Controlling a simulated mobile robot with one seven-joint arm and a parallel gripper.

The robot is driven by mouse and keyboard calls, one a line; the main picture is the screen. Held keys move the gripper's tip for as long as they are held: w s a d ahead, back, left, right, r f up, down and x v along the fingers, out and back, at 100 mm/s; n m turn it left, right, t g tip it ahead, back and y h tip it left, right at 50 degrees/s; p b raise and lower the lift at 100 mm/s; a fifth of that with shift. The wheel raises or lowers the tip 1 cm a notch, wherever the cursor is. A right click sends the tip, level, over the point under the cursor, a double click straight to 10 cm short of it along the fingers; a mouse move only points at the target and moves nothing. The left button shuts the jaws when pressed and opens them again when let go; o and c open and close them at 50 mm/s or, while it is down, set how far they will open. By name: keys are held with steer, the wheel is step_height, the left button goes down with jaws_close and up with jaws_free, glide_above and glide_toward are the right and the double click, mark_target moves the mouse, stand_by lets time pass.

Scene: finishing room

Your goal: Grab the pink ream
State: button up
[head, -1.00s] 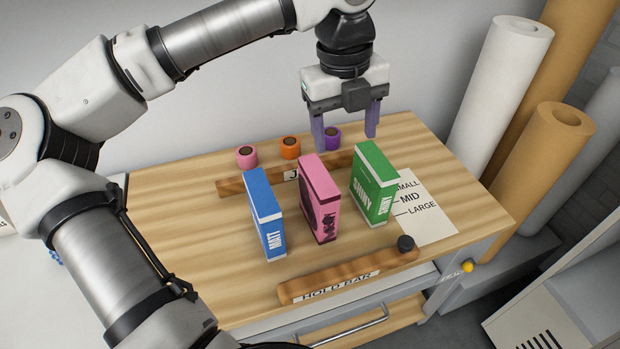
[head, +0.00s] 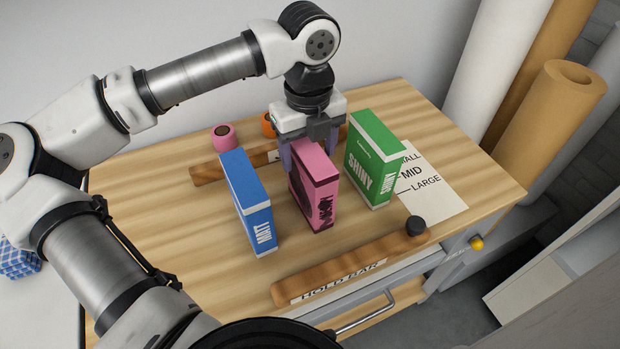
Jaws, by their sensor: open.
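The pink ream (head: 316,190) stands upright on the wooden table between a blue ream (head: 247,203) marked MATT and a green ream (head: 374,160) marked SHINY. My gripper (head: 306,160) is open and points down at the pink ream's top, at its back end. One finger shows at the ream's left side. The other finger is partly hidden behind the ream and beside the green one. I cannot tell whether the fingers touch the pink ream.
A wooden bar (head: 345,268) labelled HOLD BAR lies along the front edge, with a black knob (head: 415,226) by its right end. Another bar (head: 210,173) lies behind the reams, near pink (head: 223,138) and orange (head: 268,124) rolls. A size card (head: 440,195) lies right of the green ream.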

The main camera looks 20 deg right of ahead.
step_height(320, 180, down, 5)
steer(key=shift+s+d+f+p, duration=0.1)
steer(key=shift+f+p, duration=0.1)
steer(key=shift+p, duration=0.7)
steer(key=shift+c, duration=0.5)
jaws_close()
